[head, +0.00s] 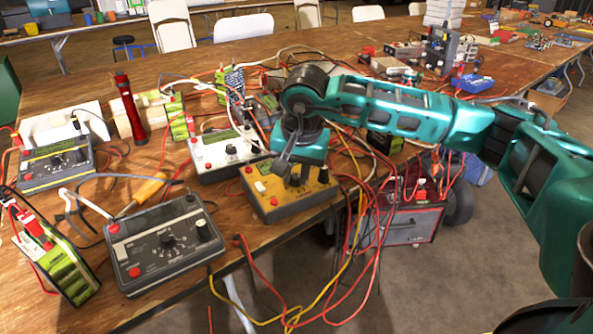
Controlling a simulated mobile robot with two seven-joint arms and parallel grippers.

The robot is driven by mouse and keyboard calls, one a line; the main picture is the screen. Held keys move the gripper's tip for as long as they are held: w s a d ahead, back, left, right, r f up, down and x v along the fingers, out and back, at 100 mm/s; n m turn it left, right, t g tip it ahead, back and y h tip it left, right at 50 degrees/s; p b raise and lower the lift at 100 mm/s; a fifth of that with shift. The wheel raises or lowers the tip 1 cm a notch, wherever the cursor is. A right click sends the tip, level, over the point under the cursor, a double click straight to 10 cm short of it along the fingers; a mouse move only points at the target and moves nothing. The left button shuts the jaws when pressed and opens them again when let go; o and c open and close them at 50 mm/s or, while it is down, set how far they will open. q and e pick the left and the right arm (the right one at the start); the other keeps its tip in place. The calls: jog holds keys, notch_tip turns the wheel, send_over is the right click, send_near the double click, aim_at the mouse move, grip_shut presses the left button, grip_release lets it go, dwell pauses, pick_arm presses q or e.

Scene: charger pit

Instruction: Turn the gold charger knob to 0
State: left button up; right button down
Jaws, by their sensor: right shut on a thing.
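The gold charger (284,207) sits at the front edge of the wooden table, near the middle of the view. It has a red button at its front left and a white switch at its upper left. My right gripper (296,176) reaches down onto the charger's top panel from above and is shut at the knob's place. The fingers hide most of the knob and its pointer, so I cannot read its setting. My left gripper is not in view.
A white charger (213,150) stands just behind the gold one. A dark grey charger (163,243) stands at the front left, another grey charger (55,166) farther left. Red and yellow cables (345,262) hang over the table's front edge. A red charger cart (408,224) stands below at right.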

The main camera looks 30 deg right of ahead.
jog(key=c, duration=1)
grip_release()
jog(key=shift+r, duration=0.1)
jog(key=p+v, duration=0.2)
jog(key=v, duration=1)
jog(key=shift+s+a+r+p, duration=0.15)
jog(key=shift+r+p, duration=0.2)
jog(key=shift+p, duration=0.05)
